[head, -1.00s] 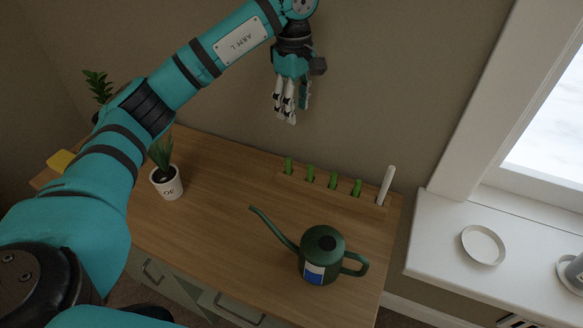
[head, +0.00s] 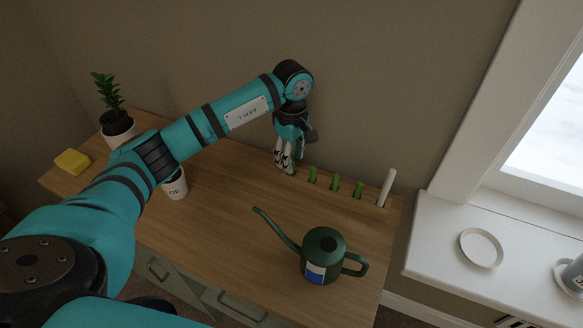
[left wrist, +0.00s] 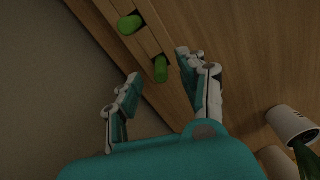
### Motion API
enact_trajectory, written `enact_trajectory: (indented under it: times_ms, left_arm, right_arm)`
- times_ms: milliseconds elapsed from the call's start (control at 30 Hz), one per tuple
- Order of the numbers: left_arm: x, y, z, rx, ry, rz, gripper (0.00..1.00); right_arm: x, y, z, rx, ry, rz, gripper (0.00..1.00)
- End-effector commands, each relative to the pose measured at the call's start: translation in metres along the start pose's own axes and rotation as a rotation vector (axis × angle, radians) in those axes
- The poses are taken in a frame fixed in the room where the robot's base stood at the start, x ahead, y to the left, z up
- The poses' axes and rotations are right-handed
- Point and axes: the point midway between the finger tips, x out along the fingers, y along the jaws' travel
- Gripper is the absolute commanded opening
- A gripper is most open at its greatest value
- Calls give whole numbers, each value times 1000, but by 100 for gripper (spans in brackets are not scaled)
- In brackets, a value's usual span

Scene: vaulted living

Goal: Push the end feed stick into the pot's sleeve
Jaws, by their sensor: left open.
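My left gripper (head: 285,165) is open over the left end of the wooden rack on the table. In the left wrist view its fingertips (left wrist: 158,64) stand either side of the green end feed stick (left wrist: 161,71), which sits in its slot; I cannot tell whether they touch it. In the head view the gripper largely hides that stick. Several more green sticks (head: 335,182) stand in the rack to its right. The white pot (head: 177,188) with dark lettering is partly behind my left arm; it also shows in the left wrist view (left wrist: 291,124). Its sleeve cannot be made out.
A green watering can (head: 322,258) stands at the table's front right. A white stick (head: 387,187) stands at the rack's right end. A yellow block (head: 72,161) and a dark-potted plant (head: 117,124) are at the left. The wooden tabletop (head: 225,200) is clear in the middle.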

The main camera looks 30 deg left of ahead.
Motion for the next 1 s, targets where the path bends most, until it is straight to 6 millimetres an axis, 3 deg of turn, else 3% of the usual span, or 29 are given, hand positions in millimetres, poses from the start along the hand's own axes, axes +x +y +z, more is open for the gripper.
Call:
enact_trajectory:
  times_ms: [200,433,767,1000]
  left_arm:
    - [23,-1,-1,-1,-1,0,42]
    - [25,-1,-1,0,0,1,42]
    - [25,-1,-1,0,0,1,0]
    - [25,0,-1,0,0,1,0]
  right_arm:
    - [-6,0,-1,0,1,0,36]
    - [-5,0,-2,0,2,0,36]
    - [-5,-3,-3,0,3,-3,36]
    - [-5,-4,-3,0,4,-4,36]
